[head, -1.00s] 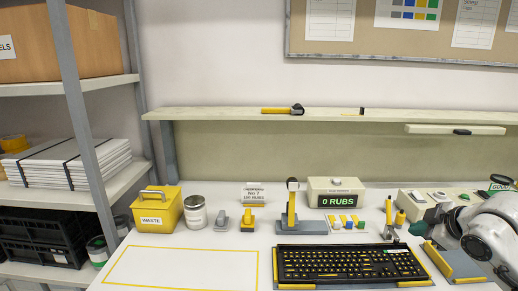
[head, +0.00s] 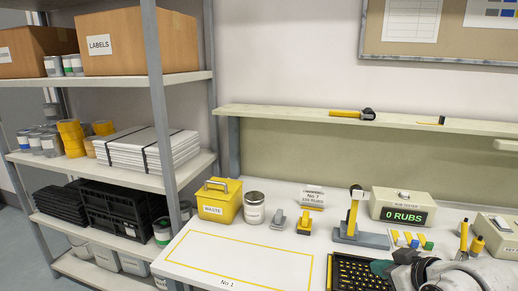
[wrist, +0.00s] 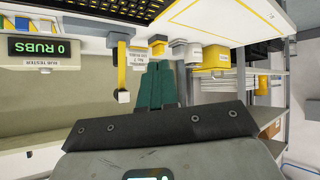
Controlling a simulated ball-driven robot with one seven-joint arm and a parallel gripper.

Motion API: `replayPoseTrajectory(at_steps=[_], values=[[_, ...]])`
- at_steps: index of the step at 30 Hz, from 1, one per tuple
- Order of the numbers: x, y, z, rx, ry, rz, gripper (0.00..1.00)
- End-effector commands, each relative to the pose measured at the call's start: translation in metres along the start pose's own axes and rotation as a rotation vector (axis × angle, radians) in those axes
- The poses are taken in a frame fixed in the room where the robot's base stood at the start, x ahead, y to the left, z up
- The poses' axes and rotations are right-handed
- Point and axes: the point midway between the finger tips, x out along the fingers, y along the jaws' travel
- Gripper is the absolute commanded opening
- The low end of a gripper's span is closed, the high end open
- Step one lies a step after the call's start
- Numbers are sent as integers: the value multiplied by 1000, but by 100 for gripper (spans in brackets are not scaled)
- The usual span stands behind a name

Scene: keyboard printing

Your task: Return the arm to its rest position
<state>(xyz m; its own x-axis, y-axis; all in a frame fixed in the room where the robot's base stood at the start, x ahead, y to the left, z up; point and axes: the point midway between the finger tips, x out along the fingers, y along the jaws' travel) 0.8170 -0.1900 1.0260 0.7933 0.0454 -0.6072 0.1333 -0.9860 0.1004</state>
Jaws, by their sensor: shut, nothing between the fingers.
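My arm (head: 445,274) shows at the bottom right of the head view, white and grey, in front of the bench. The green fingers of my gripper (head: 381,267) point left over the black keyboard's (head: 345,272) right part. In the wrist view, which is upside down, the two green fingers of my gripper (wrist: 157,86) lie together and empty. The keyboard (wrist: 120,8) also shows at the top of the wrist view, apart from the fingers.
The bench holds a yellow waste box (head: 218,203), a can (head: 254,208), a yellow-handled stand (head: 354,215) and a rub tester reading "0 RUBS" (head: 402,208). A grey-framed shelf (head: 168,120) stands left. The yellow-outlined area (head: 245,262) is clear.

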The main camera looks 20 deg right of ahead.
Motion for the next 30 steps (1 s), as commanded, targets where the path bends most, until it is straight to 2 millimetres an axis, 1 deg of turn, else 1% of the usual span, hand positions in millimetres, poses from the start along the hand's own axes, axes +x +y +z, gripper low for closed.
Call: replayPoseTrajectory(at_steps=[1,2,3,5,6,8,9,11,12,14,15,18,21,25,27,30], values=[[8,-25,13,36,-25,-34,0],[11,-36,21,57,-41,-46,0],[15,-52,33,85,-68,-62,0],[18,-74,54,123,-114,-83,0],[20,-88,70,146,-151,-96,0],[20,-109,95,176,-208,-111,0],[18,-122,113,194,-251,-118,0],[14,-140,141,215,-320,-125,0],[9,-150,161,227,-368,-127,0],[0,-164,192,236,-444,-125,0],[-8,-171,212,240,-495,-119,0],[-31,-181,259,236,-618,-92,0],[-53,-181,295,220,-719,-57,0],[-75,-175,323,200,-801,-15,0],[-81,-172,330,192,-822,-1,0],[-84,-171,334,189,-834,7,0]])
